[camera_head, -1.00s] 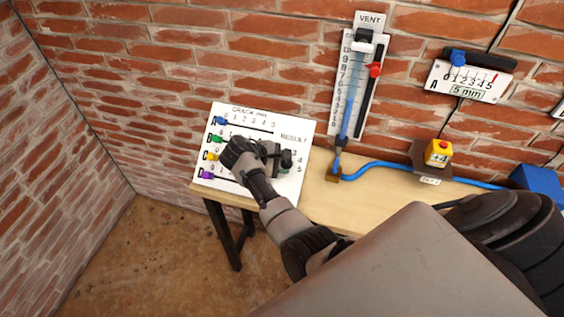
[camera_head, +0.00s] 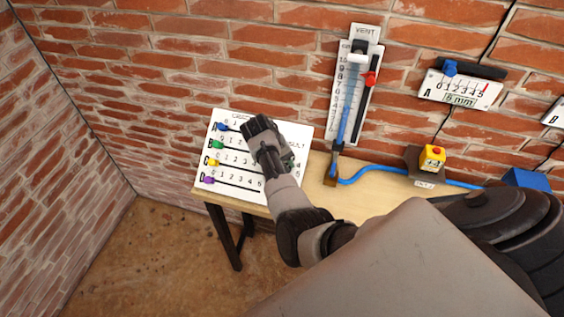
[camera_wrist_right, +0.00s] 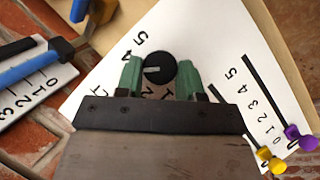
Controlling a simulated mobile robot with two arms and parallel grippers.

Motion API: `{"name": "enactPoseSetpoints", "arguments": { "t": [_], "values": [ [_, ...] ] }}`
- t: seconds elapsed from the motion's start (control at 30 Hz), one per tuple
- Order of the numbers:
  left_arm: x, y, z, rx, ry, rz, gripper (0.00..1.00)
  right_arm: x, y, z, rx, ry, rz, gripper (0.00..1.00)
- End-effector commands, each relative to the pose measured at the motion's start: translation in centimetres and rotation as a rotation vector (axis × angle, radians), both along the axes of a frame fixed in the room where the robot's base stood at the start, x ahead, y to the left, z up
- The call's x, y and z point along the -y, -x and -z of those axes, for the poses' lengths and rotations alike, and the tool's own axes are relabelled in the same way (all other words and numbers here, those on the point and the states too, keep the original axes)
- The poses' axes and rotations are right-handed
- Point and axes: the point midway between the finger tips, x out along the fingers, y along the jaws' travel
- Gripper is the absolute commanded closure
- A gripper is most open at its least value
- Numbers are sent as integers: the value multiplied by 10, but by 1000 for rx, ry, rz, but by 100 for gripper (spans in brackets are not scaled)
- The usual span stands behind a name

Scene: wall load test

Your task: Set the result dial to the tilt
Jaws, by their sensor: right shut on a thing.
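The white board (camera_head: 228,202) on the table carries slider rows A to D and a result scale. My right gripper (camera_head: 262,130) is over its upper right part and hides the result dial in the head view. In the right wrist view, the green fingers of my right gripper (camera_wrist_right: 159,75) are shut on the round black result dial (camera_wrist_right: 163,68). Its pale pointer line points left in that view, on the side between the printed 4 and 2; the exact number is unclear. A tall gauge marked VENT (camera_head: 346,95) with a blue tube leans on the wall. My left gripper is out of view.
Blue (camera_head: 221,127), green (camera_head: 216,145), yellow (camera_head: 212,162) and purple (camera_head: 208,180) sliders sit at the board's left. A blue hose crosses the table.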

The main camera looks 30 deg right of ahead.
Motion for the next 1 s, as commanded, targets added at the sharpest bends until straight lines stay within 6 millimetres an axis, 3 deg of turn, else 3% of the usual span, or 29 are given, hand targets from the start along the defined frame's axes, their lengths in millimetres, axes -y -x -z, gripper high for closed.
{"name": "enactPoseSetpoints", "arguments": {
  "t": [0.43, 1.0],
  "values": [
    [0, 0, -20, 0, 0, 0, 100, 3, 2, -1, 131, -116, 252, 86],
    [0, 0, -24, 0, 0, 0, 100, 3, 3, 1, 170, -148, 322, 86]
  ]
}}
